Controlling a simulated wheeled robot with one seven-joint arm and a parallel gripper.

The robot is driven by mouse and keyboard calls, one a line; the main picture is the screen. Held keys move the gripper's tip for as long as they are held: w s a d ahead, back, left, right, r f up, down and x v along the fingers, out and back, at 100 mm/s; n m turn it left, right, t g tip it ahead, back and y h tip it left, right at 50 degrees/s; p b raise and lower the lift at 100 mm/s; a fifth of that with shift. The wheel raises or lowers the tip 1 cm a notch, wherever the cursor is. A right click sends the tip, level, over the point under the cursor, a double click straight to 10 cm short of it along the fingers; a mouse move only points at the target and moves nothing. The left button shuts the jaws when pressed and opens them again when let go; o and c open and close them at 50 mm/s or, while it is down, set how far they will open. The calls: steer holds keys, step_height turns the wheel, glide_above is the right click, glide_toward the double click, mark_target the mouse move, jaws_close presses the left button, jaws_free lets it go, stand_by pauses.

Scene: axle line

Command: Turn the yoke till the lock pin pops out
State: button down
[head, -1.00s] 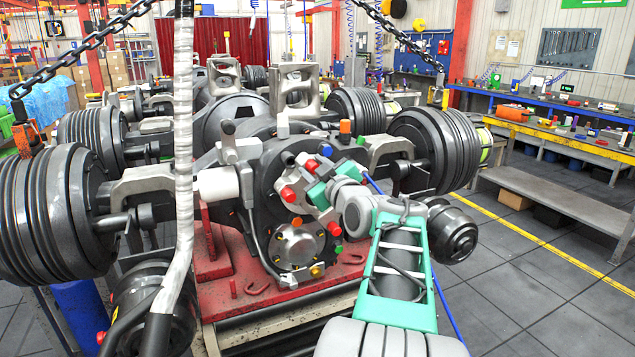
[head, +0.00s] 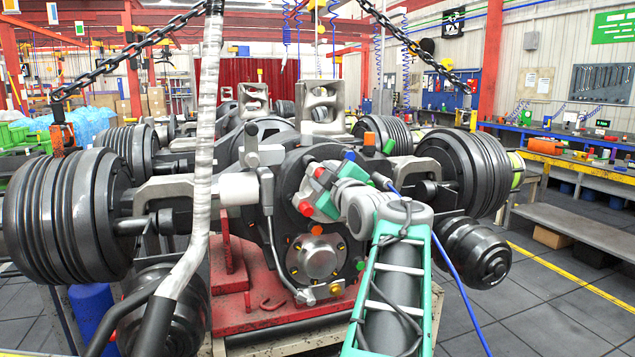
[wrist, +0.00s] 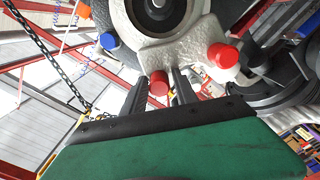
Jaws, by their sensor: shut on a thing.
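The yoke (wrist: 190,50) is a rough light-grey casting with red caps, filling the upper middle of the wrist view around a dark round joint. My gripper (wrist: 160,85) has its two dark fingers on either side of a red-capped lug (wrist: 158,82) at the yoke's lower edge and is shut on it. In the head view my gripper (head: 313,188) is at the front of the axle housing, beside red caps (head: 319,172). My arm and gripper hide much of the yoke there. A blue cap (wrist: 107,41) shows left of the yoke. I cannot tell which part is the lock pin.
The axle housing (head: 285,185) stands on a red stand (head: 235,315), with ribbed drums (head: 65,215) on both sides.

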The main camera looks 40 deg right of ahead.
steer(key=shift+w+a+f, duration=0.1)
steer(key=shift+w+f, duration=0.05)
steer(key=shift+f, duration=0.3)
steer(key=c, duration=1.3)
jaws_free()
steer(key=shift+a, duration=0.1)
steer(key=shift+o, duration=0.6)
steer(key=shift+r, duration=0.1)
steer(key=shift+r, duration=0.2)
steer(key=shift+s, duration=0.2)
steer(key=b+v, duration=0.1)
steer(key=v, duration=0.6)
steer(key=shift+s+b, duration=0.2)
steer(key=shift+b, duration=0.15)
